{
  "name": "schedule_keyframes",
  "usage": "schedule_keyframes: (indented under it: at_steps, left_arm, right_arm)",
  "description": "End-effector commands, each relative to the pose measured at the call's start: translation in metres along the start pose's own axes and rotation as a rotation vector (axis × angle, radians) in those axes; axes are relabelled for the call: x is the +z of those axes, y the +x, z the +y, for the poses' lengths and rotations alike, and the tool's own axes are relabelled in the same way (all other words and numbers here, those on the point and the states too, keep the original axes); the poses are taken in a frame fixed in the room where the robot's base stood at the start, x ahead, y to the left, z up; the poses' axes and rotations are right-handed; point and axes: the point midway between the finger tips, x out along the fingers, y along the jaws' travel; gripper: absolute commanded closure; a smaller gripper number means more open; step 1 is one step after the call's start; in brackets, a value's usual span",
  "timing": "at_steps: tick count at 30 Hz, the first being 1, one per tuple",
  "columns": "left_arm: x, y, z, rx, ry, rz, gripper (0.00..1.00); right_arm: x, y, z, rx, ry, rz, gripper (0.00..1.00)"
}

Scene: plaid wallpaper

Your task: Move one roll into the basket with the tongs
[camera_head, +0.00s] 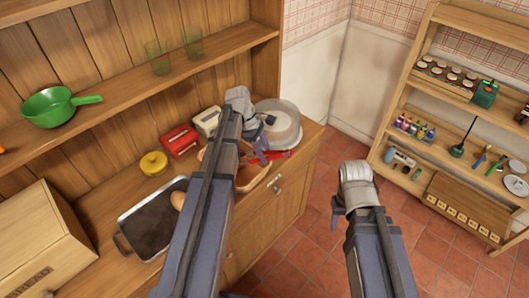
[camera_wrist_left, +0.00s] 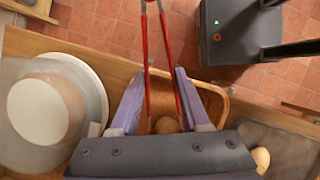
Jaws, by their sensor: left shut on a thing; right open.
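My left gripper (camera_head: 259,143) is shut on the red tongs (camera_head: 266,156), over the worktop beside the basket. Another roll (camera_head: 178,201) lies on the dark tray (camera_head: 150,235). The basket (camera_head: 247,184) is partly hidden by my left arm in the head view. My right gripper (camera_head: 337,210) is open and empty over the floor.
A yellow pot (camera_head: 153,163), a red toaster (camera_head: 179,140) and a cream appliance (camera_head: 207,121) stand behind the basket. A wooden bread box (camera_head: 40,245) is at left. A shelf rack (camera_head: 460,110) stands at right.

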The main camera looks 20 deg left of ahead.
Motion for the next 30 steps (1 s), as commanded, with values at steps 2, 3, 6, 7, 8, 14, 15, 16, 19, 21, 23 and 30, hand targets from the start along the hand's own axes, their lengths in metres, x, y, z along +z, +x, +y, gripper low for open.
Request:
schedule_keyframes:
  at_steps: [2,3,6,7,8,14,15,16,19,21,23,30]
  left_arm:
    - [0.000,0.000,0.000,0.000,0.000,0.000,1.00]
    - [0.000,0.000,0.000,0.000,0.000,0.000,0.54]
    - [0.000,0.000,0.000,0.000,0.000,0.000,0.54]
    - [0.000,0.000,0.000,0.000,0.000,0.000,0.54]
    - [0.000,0.000,0.000,0.000,0.000,0.000,0.54]
    - [0.000,0.000,0.000,0.000,0.000,0.000,0.54]
    - [0.000,0.000,0.000,0.000,0.000,0.000,0.54]
    - [0.000,0.000,0.000,0.000,0.000,0.000,0.54]
    - [0.000,0.000,0.000,0.000,0.000,0.000,0.54]
    - [0.001,-0.001,0.000,0.000,0.000,0.000,0.54]
    - [0.002,-0.004,0.000,0.000,0.000,0.000,0.54]
    - [0.013,-0.032,-0.001,0.000,0.000,0.000,0.54]
  right_arm:
    - [0.000,0.000,0.000,0.000,0.000,0.000,0.50]
    - [0.000,0.000,0.000,0.000,0.000,0.000,0.50]
    - [0.000,0.000,0.000,0.000,0.000,0.000,0.50]
    - [0.000,0.000,0.000,0.000,0.000,0.000,0.50]
    - [0.000,0.000,0.000,0.000,0.000,0.000,0.50]
    - [0.000,0.000,0.000,0.000,0.000,0.000,0.50]
    - [0.000,0.000,0.000,0.000,0.000,0.000,0.50]
    - [0.000,0.000,0.000,0.000,0.000,0.000,0.50]
    - [0.000,0.000,0.000,0.000,0.000,0.000,0.50]
    - [0.000,-0.001,0.000,0.000,0.000,0.000,0.50]
    - [0.000,-0.004,0.000,0.000,0.000,0.000,0.50]
    - [0.002,-0.034,0.003,0.000,-0.001,0.000,0.50]
